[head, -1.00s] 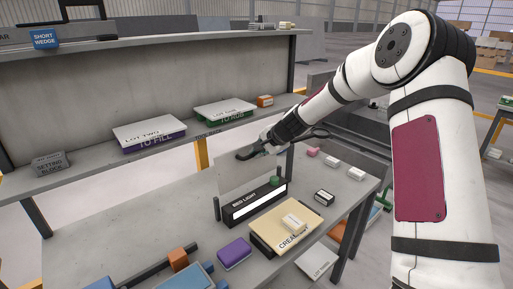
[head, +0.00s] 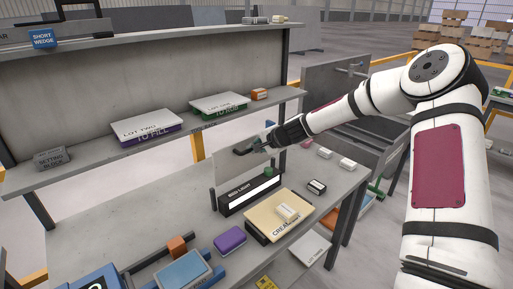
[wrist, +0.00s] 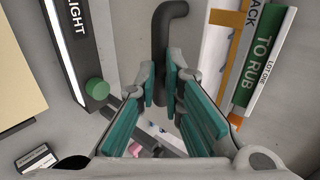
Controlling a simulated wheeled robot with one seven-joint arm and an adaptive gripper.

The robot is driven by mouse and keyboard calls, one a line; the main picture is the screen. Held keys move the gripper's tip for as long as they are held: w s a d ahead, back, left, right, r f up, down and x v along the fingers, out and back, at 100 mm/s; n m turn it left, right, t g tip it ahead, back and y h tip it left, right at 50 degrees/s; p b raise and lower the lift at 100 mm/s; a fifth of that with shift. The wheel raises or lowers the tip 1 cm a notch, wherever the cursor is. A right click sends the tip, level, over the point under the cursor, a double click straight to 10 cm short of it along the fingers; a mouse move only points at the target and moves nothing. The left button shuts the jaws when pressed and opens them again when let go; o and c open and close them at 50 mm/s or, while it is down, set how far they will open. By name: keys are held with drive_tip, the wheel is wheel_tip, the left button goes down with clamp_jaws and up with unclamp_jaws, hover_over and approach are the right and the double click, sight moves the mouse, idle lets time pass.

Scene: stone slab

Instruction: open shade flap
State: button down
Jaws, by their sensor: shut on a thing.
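The shade flap (head: 228,170) is a thin pale upright panel above the dark box marked BED LIGHT (head: 237,201), with its white strip showing. A dark hooked handle (head: 243,152) is at the flap's upper part. My gripper (head: 261,146) is at this handle, at the flap's upper right. In the wrist view, the teal-padded fingers (wrist: 168,88) are shut on the dark bent handle (wrist: 161,45). The BED LIGHT box (wrist: 70,45) shows at left there, with a green knob (wrist: 97,89). The fingertip contact is partly hidden.
A shelf behind holds LOT TWO (head: 149,132), LOT ONE (head: 218,104) and an orange block (head: 259,94), close to my gripper. A cream box (head: 272,222) and a purple block (head: 230,240) lie in front. Small blocks (head: 347,164) stand at right.

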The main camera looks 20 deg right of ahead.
drive_tip(key=f, duration=0.3)
drive_tip(key=shift+s, duration=0.4)
drive_tip(key=c, duration=1.4)
unclamp_jaws()
drive_tip(key=shift+w+f+g, duration=0.2)
drive_tip(key=shift+g, duration=0.1)
drive_tip(key=shift+o, duration=0.2)
drive_tip(key=shift+s+r, duration=0.1)
drive_tip(key=shift+c, duration=0.4)
drive_tip(key=shift+s+d+r, duration=0.15)
drive_tip(key=shift+c, duration=0.2)
drive_tip(key=v, duration=1.1)
drive_tip(key=shift+s+r, duration=0.1)
drive_tip(key=shift+r, duration=0.45)
drive_tip(key=shift+c, duration=0.6)
